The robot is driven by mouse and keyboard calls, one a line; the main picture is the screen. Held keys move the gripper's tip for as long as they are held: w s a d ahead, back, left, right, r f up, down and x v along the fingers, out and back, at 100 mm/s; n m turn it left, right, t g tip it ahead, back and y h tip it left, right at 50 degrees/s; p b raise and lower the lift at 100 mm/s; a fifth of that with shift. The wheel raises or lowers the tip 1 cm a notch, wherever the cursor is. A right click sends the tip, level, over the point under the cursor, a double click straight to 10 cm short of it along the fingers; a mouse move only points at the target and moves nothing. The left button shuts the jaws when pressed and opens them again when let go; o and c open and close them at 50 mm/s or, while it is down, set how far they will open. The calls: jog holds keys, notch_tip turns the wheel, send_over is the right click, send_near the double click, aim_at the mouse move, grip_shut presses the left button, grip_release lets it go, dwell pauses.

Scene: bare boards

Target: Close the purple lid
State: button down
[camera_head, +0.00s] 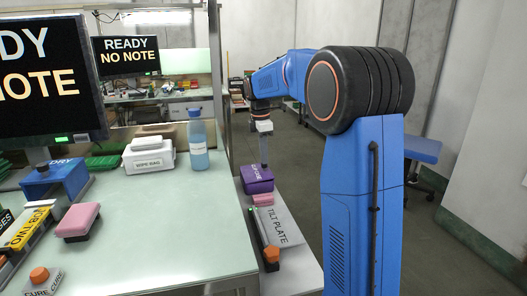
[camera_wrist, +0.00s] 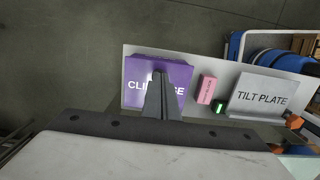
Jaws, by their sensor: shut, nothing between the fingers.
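A purple box with a purple lid (camera_head: 256,173) stands on the white board to the right of the bench. In the wrist view the purple lid (camera_wrist: 137,72) faces the camera, with white lettering partly hidden behind my fingers. The lid looks roughly flat over the box; I cannot tell whether it is fully shut. My gripper (camera_head: 264,164) points straight down at the lid's top, its fingers together and empty. In the wrist view my gripper (camera_wrist: 159,76) overlaps the lid's middle; whether the tips touch it is unclear.
A pink block (camera_wrist: 207,89) lies right beside the purple box, with a tilt plate (camera_wrist: 262,98) beyond it. The green-topped bench (camera_head: 170,230) holds a wipe bag box (camera_head: 149,162), a blue bottle (camera_head: 197,140) and a pink-topped block (camera_head: 78,219). Open floor lies behind the board.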

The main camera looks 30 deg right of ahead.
jog(key=shift+f, duration=0.1)
jog(key=shift+s+d+f, duration=0.1)
jog(key=shift+d+f, duration=0.05)
jog(key=shift+f, duration=0.3)
jog(key=shift+s+d+f, duration=0.1)
jog(key=shift+d+f, duration=0.05)
jog(key=shift+f, duration=0.25)
notch_tip(320, 180, up, 15)
dwell(0.4)
